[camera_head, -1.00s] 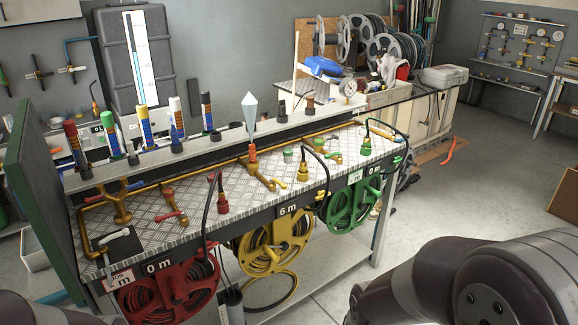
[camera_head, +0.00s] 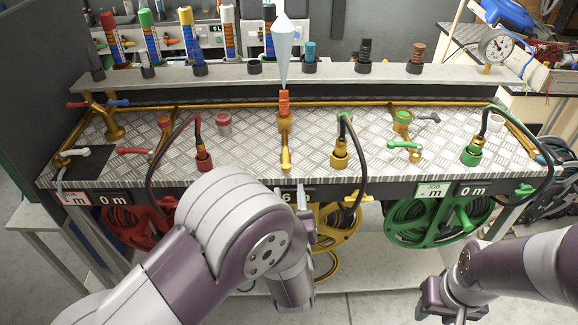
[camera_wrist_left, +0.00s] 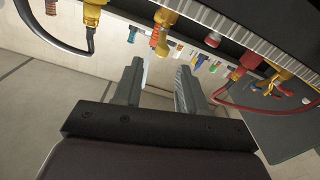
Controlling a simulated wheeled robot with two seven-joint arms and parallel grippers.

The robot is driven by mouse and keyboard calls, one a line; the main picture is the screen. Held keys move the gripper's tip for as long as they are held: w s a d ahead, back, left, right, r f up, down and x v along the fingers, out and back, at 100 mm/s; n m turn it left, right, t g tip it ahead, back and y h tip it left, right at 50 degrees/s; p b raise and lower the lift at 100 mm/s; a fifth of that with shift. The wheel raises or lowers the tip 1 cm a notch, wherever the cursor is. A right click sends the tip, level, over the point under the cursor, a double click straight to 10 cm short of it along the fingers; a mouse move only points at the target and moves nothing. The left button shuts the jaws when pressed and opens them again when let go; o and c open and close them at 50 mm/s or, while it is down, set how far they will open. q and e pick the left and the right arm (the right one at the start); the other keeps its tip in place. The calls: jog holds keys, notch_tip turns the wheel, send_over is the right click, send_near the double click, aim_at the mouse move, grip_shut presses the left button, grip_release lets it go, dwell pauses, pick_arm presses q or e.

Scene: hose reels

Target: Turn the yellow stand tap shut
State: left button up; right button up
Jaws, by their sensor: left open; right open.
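The yellow stand tap (camera_head: 284,128) stands mid-bench on the checker plate. Its brass body has an orange top, and its yellow lever (camera_head: 286,157) points toward the front edge. A pale pointed shape (camera_head: 283,50) rises above it. In the left wrist view the tap's yellow part (camera_wrist_left: 166,18) is at the top, beyond the fingers. My right gripper (camera_head: 450,300) is low at the right, away from the tap.
Hose couplings flank the tap: red (camera_head: 204,158) at left, yellow (camera_head: 339,157) close at right, green (camera_head: 471,154) farther right. Black hoses loop over the front edge. A red tap lever (camera_head: 133,151) and a green one (camera_head: 404,146) are nearby. Reels hang below.

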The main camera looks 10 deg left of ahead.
aim_at(286, 158)
pick_arm(q)
jog(key=x, duration=1.1)
jog(key=shift+w+a, duration=0.15)
jog(key=shift+a, duration=0.15)
grip_shut()
